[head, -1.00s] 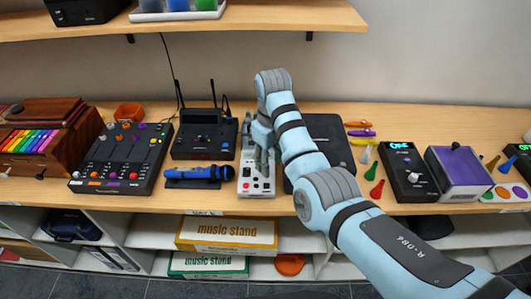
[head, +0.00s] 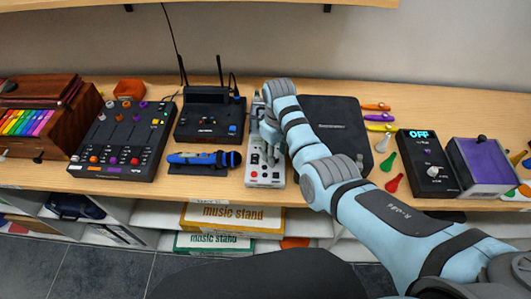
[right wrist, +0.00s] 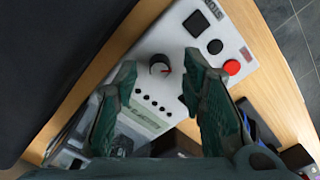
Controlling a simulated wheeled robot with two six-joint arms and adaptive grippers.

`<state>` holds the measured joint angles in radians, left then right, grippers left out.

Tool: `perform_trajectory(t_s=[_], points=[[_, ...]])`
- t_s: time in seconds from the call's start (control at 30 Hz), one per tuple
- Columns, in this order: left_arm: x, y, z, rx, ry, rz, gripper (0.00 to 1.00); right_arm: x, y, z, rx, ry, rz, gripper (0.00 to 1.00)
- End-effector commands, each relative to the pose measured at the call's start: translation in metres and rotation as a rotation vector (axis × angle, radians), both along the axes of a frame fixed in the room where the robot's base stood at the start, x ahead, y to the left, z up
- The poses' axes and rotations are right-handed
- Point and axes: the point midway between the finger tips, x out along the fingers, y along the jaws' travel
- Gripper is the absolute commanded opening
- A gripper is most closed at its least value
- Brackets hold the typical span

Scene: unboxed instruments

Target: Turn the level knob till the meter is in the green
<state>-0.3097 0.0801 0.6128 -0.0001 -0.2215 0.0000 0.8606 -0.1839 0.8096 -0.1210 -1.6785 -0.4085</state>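The white-grey instrument box (head: 264,178) stands on the shelf, partly hidden under my right arm in the head view. In the right wrist view its panel (right wrist: 186,62) carries a knob (right wrist: 158,64) with a dark rim, pale top and red pointer mark. My right gripper (head: 267,148) is over the box. In the wrist view its open fingers (right wrist: 160,74) stand on either side of the knob, with gaps showing. A small greenish panel (right wrist: 140,122) lies nearer the palm, partly hidden; I cannot read a meter level. My left gripper is not in view.
A blue microphone (head: 203,159) on a dark stand and a black router-like unit (head: 208,124) are left of the box. A large black case (head: 345,118) is close on its right. The wrist view also shows a red button (right wrist: 231,67) and black button (right wrist: 215,46).

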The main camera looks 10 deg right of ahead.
Motion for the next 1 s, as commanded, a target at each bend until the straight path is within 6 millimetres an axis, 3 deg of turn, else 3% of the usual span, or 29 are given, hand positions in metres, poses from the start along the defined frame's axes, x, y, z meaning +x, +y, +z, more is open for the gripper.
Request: perform_trajectory(t_s=[0.1, 0.33, 0.6, 1.0], points=[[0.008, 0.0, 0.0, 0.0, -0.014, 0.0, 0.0, -0.002, -0.006, -0.01, 0.001, 0.0, -0.013, 0.38], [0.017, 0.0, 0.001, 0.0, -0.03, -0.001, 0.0, -0.002, -0.007, -0.012, 0.001, 0.0, -0.015, 0.38], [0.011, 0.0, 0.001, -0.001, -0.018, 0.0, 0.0, -0.002, -0.006, -0.012, 0.001, 0.0, -0.012, 0.0], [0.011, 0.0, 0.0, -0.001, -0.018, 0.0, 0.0, -0.001, -0.006, -0.012, 0.002, -0.001, -0.062, 0.0]])
